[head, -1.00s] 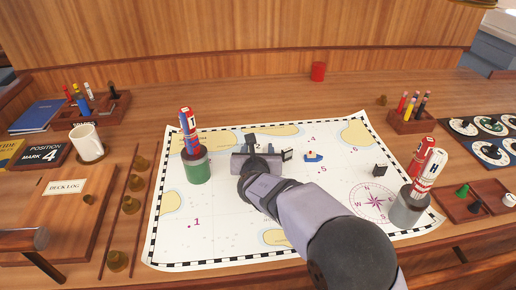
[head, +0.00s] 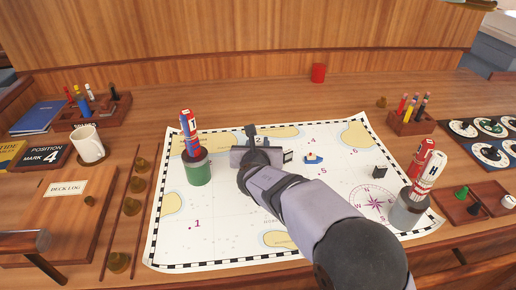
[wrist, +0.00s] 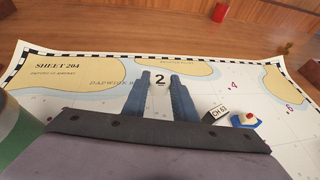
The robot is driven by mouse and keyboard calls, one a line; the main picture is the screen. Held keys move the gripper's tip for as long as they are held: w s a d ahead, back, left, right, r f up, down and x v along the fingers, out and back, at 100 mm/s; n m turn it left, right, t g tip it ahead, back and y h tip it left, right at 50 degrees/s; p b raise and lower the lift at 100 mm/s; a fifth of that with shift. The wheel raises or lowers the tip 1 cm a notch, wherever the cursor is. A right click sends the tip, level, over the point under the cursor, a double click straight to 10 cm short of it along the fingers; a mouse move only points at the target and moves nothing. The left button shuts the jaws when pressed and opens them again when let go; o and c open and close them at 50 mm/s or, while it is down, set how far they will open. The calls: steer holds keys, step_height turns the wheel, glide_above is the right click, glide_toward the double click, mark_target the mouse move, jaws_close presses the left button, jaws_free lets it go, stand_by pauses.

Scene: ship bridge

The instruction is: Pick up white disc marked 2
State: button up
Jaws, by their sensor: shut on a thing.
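The white disc marked 2 (wrist: 160,80) is between my fingertips in the wrist view, its black numeral facing the camera. In the head view the disc (head: 259,140) shows just beyond my gripper (head: 253,135), over the upper middle of the chart. My gripper (wrist: 160,82) is shut on the disc. My wrist and arm hide the chart below it, and I cannot tell how far the disc is above the sheet.
The chart (head: 222,225) lies under my arm. A green cup (head: 199,172) with marked rods stands left, a grey cup (head: 409,212) right. A toy boat (head: 313,158) and a small CH 63 block (wrist: 216,114) are close on the right.

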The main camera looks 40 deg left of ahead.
step_height(320, 180, up, 15)
steer(key=p, duration=0.5)
